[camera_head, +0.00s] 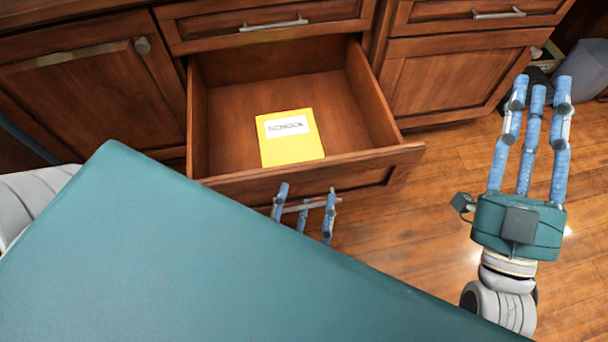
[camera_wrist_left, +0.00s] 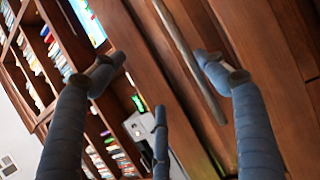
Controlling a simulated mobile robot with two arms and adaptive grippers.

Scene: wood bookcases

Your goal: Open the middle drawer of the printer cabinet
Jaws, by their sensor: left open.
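The wooden cabinet drawer (camera_head: 350,172) in the middle of the head view is pulled well out, below a shut upper drawer (camera_head: 262,22). A yellow book (camera_head: 290,143) with a white label lies inside it. My left gripper (camera_head: 305,208) is just in front of the drawer front, at its bar handle; my teal arm hides much of the area below. In the left wrist view, the fingers (camera_wrist_left: 160,85) are spread, with the metal handle (camera_wrist_left: 190,60) running between the two upper ones. Contact is unclear. My right gripper (camera_head: 530,95) is open and empty, at the right over the floor.
Shut cabinet doors stand left (camera_head: 90,95) and right (camera_head: 455,80) of the drawer. A grey bin (camera_head: 583,70) is at the far right. The wood floor (camera_head: 410,240) right of the drawer is clear. Bookshelves (camera_wrist_left: 40,65) show in the left wrist view.

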